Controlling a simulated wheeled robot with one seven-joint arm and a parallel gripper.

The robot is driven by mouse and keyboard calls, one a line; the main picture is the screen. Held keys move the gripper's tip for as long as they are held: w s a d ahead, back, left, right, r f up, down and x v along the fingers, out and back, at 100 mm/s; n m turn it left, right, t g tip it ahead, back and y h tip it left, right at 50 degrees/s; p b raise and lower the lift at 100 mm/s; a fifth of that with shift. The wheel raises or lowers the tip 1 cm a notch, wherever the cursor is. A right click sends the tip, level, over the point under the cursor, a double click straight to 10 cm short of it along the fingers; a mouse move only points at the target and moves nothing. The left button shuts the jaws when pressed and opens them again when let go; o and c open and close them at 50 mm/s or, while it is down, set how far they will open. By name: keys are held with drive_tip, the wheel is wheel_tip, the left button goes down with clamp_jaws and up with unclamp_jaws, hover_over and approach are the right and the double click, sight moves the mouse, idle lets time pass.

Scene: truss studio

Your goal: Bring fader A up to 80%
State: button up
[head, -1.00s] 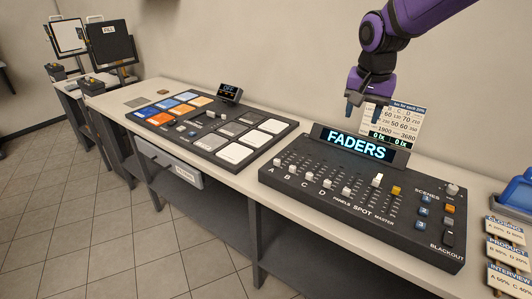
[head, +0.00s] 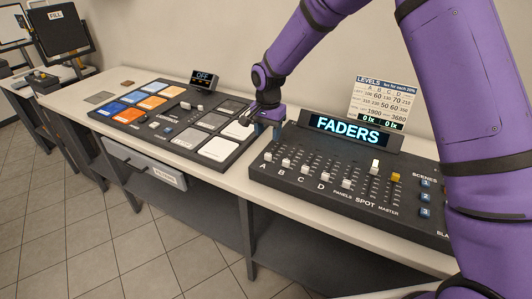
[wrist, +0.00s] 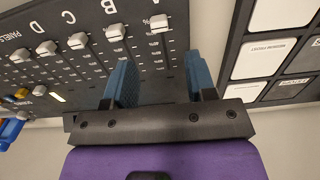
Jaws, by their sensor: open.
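The fader console (head: 340,198) is dark, with a lit "FADERS" sign. Fader A has a pale cap (head: 269,157) near the lettered end of its slot, at the console's left; the wrist view shows the cap (wrist: 159,21) beside the letter A. The caps of B (wrist: 115,32), C (wrist: 77,41) and D (wrist: 46,48) stand in a row beside it. My gripper (head: 266,128) is over the console's back left corner. In the wrist view its blue fingers (wrist: 162,62) are apart and empty, with A's cap beyond the fingertips, toward the letter end.
A levels card (head: 385,102) with "0 lx" readouts stands behind the console. The SPOT cap (head: 375,166) and yellow MASTER cap (head: 395,177) stand farther right. A pad panel (head: 165,120) lies to the left. My arm hides the console's right end.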

sight(268, 154)
wheel_tip(268, 154, down, 9)
drive_tip(key=shift+f, duration=0.1)
idle(0.3)
clamp_jaws()
